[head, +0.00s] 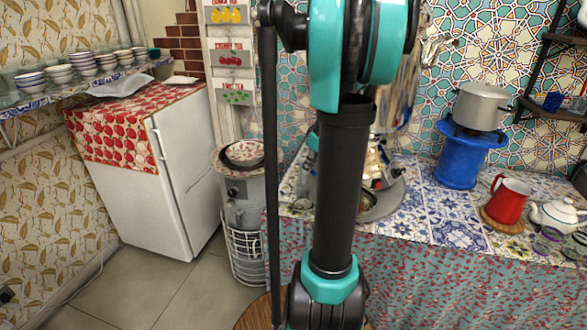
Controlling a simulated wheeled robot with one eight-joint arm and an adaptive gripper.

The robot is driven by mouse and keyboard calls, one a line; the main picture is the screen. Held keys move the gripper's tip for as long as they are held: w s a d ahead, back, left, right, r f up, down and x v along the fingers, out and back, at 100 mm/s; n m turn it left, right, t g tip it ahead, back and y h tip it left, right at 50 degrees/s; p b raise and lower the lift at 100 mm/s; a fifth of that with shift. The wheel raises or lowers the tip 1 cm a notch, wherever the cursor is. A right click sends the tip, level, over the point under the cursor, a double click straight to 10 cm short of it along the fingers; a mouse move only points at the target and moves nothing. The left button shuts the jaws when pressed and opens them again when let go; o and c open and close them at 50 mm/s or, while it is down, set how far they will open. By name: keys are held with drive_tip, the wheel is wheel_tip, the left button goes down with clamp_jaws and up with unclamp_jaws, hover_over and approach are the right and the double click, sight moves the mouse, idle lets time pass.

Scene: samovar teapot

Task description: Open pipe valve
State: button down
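My black and teal arm stands upright through the middle of the head view and covers much of the counter behind it. The end of the arm runs out of the picture, and my gripper is not in view. A shiny metal samovar (381,174) stands on the counter just right of the arm, partly hidden by it. Its tap cannot be made out. A grey cylindrical heater (243,191) with a dark knob on its side stands left of the arm. I cannot pick out a pipe valve for certain.
A tiled counter (420,222) with a flowered cloth fills the right. It bears a blue stand (461,163) under a steel pot (481,105), a red jug (507,200) and a white teapot (556,215). A white fridge (178,170) stands left. Some floor (185,300) is clear.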

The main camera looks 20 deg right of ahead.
drive_tip(key=shift+w+d, duration=0.1)
drive_tip(key=shift+d, duration=0.3)
idle(0.4)
drive_tip(key=a, duration=0.4)
wheel_tip(320, 180, up, 9)
drive_tip(key=d, duration=0.3)
drive_tip(key=s+a+f+m+t+h, duration=0.1)
drive_tip(key=s+a+f+m, duration=0.5)
drive_tip(key=s+a+f, duration=1.2)
drive_tip(key=s+h, duration=0.1)
drive_tip(key=s, duration=0.2)
